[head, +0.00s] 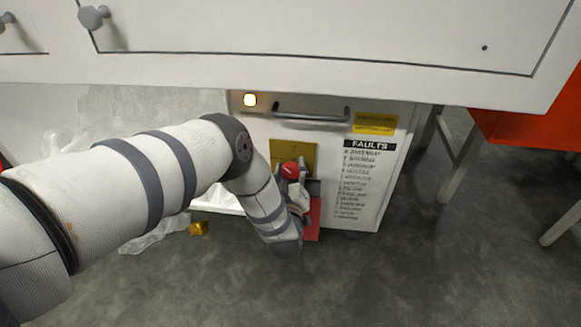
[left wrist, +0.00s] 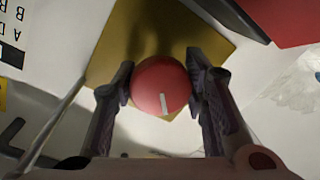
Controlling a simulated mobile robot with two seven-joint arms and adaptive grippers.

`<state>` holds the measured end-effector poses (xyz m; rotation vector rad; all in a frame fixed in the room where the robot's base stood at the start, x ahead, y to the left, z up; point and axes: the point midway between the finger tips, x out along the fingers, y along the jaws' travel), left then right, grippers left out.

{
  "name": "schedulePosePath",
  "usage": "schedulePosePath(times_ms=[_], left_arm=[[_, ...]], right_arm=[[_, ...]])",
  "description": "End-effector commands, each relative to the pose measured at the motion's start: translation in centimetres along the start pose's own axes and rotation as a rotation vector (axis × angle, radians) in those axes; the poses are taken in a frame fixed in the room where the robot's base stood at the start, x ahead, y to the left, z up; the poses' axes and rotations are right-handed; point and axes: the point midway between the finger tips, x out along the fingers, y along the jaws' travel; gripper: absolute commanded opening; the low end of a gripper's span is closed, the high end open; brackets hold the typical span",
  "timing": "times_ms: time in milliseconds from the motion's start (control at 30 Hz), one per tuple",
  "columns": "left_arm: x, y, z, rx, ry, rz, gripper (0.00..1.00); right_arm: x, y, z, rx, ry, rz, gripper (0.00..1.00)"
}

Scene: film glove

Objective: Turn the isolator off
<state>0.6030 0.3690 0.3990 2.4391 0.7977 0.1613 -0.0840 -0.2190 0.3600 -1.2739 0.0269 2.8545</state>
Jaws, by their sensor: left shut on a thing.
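The isolator's red round knob (head: 290,170) sits on a yellow plate (head: 308,153) on the front of a white cabinet (head: 240,128). In the left wrist view the red knob (left wrist: 160,86) carries a white line mark that runs nearly upright, slightly tilted. My left gripper (left wrist: 162,90) has a dark finger on each side of the knob and is shut on it. In the head view my left gripper (head: 296,182) is at the plate, and my arm hides part of the knob and plate. My right gripper is not in view.
The cabinet has a lit lamp (head: 250,100), a dark handle (head: 312,112) and a FAULTS list (head: 362,180). A white counter front (head: 300,45) overhangs above. Clear plastic film (head: 160,233) lies at the left. Grey floor (head: 400,270) is free at the right.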

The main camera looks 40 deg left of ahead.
Motion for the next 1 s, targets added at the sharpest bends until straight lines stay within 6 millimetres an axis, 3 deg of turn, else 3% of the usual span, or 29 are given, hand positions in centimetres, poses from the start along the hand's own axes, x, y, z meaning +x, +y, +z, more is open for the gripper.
schedulePosePath(times_ms=[600,1000], left_arm=[[-0.1,0.1,0.0,-0.560,-0.050,0.006,0.12],[-0.1,0.2,0.0,-0.784,-0.070,0.010,0.12]], right_arm=[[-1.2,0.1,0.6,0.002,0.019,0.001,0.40],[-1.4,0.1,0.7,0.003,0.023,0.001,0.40]])
